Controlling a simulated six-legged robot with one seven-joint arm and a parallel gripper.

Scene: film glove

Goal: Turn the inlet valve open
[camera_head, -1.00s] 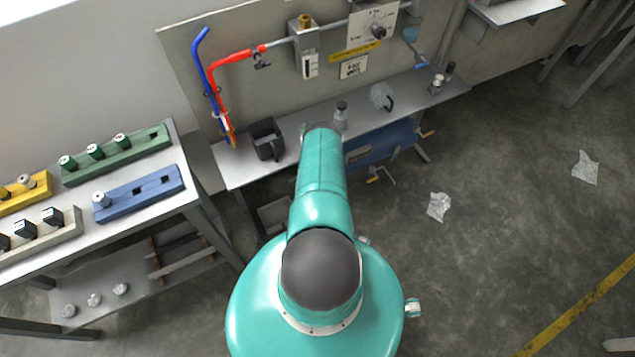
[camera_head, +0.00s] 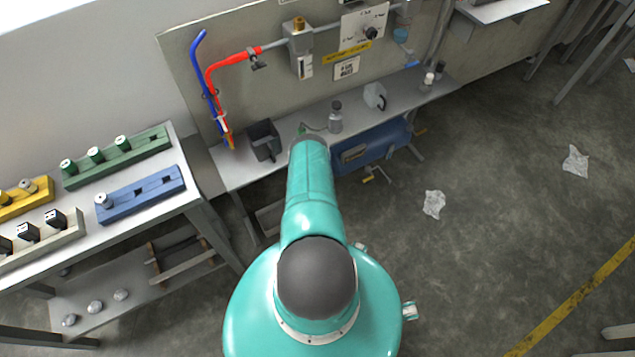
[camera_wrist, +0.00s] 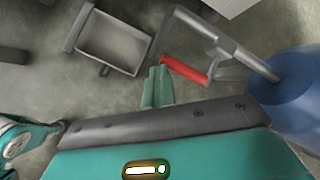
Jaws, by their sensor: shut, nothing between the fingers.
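My gripper (camera_wrist: 157,72) shows in the wrist view with its two teal fingers together and nothing between them. A red bar-like handle (camera_wrist: 185,70) lies just right of the fingertips, beside grey pipework (camera_wrist: 222,42); I cannot tell whether they touch. The pipe runs to a blue rounded tank (camera_wrist: 290,85) at the right. Which part is the inlet valve is not certain.
A grey open tray (camera_wrist: 112,42) is near the fingers, on the left. The bench (camera_head: 235,178) holds a dark bin (camera_head: 264,140), a grey bottle (camera_head: 336,118) and a clear jug (camera_head: 374,96). A table with colored blocks stands left. Floor at right is mostly clear, with crumpled sheets (camera_head: 434,204).

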